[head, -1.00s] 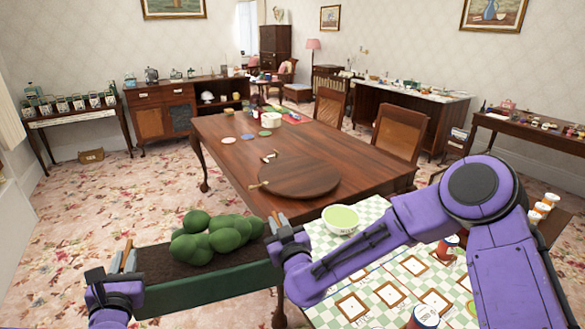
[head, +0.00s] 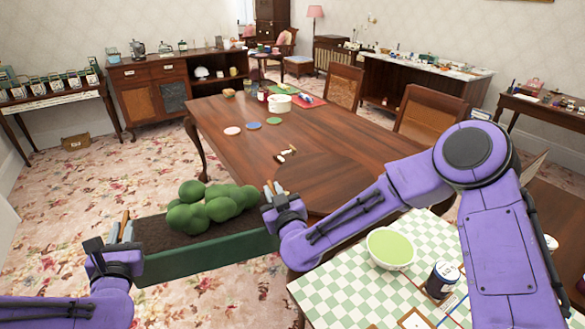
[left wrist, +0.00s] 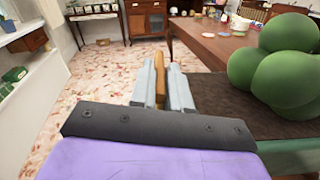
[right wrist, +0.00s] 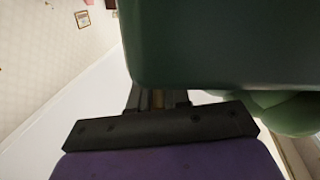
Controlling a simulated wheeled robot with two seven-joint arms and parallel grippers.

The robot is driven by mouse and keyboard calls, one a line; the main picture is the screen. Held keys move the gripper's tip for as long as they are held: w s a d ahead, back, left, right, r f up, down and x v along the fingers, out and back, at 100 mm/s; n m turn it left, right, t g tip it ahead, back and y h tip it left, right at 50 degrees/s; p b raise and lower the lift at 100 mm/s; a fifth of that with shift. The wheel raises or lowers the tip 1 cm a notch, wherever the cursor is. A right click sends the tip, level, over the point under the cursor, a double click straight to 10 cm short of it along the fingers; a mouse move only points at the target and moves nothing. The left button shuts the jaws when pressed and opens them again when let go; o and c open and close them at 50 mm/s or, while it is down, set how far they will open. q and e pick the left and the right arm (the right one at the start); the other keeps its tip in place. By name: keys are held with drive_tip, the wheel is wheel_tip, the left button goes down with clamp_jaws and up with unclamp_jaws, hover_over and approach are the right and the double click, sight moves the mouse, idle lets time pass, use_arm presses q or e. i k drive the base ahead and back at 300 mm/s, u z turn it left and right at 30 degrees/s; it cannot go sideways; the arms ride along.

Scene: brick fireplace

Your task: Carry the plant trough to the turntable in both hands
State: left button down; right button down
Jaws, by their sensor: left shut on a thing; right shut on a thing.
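The plant trough (head: 215,257) is a long green box with dark soil and round green bushes, held level in front of me, above the floor. My left gripper (head: 126,230) is shut on the wooden handle at its left end; that handle (left wrist: 160,82) shows between the fingers in the left wrist view. My right gripper (head: 272,190) is shut at its right end; the trough's green side (right wrist: 220,50) fills much of the right wrist view. The turntable (head: 315,180) is a round dark wooden disc on the long table, beyond the trough and partly hidden by my right arm.
The long wooden table (head: 235,120) carries coasters, a white pot (head: 280,103) and small items beside the turntable. A checked table (head: 345,300) with a green bowl (head: 390,248) and a can (head: 442,279) stands close at right.

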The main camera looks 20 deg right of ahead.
sight(300, 188)
drive_tip(key=i, duration=1.05)
drive_tip(key=z, duration=1.1)
